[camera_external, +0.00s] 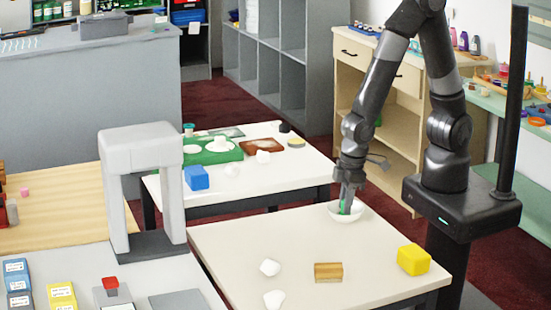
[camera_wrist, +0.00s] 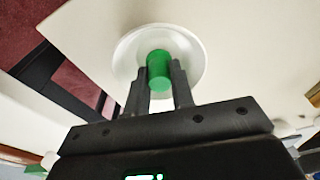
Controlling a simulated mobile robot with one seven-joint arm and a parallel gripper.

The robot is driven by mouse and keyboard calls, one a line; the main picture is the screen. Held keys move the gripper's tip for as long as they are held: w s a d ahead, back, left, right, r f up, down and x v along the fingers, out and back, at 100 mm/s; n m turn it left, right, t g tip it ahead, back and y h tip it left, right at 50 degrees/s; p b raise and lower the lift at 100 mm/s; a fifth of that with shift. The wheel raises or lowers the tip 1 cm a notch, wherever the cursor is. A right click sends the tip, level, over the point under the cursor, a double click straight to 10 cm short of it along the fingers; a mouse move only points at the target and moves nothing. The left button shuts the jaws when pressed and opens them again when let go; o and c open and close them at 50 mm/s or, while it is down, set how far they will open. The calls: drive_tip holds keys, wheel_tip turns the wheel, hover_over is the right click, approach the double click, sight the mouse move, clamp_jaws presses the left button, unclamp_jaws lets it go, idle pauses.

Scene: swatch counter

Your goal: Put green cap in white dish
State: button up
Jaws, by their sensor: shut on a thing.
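The green cap (camera_wrist: 159,66) is a small green cylinder held between the two fingers of my gripper (camera_wrist: 160,88). The white dish (camera_wrist: 192,48) is round and lies directly behind the cap in the wrist view. In the external view my gripper (camera_external: 347,204) points down over the white dish (camera_external: 359,217), at the far edge of the near white table. A bit of green shows between the fingers there, inside the outline of the dish. I cannot tell whether the cap touches the bottom of the dish.
On the same table (camera_external: 230,240) are a yellow cube (camera_external: 413,260), a wooden block (camera_external: 328,272) and white lumps (camera_external: 270,267). A second table behind holds a blue block (camera_external: 196,178) and a green board (camera_external: 215,155).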

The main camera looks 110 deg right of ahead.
drive_tip(key=o, duration=1)
drive_tip(key=shift+r, duration=3.5)
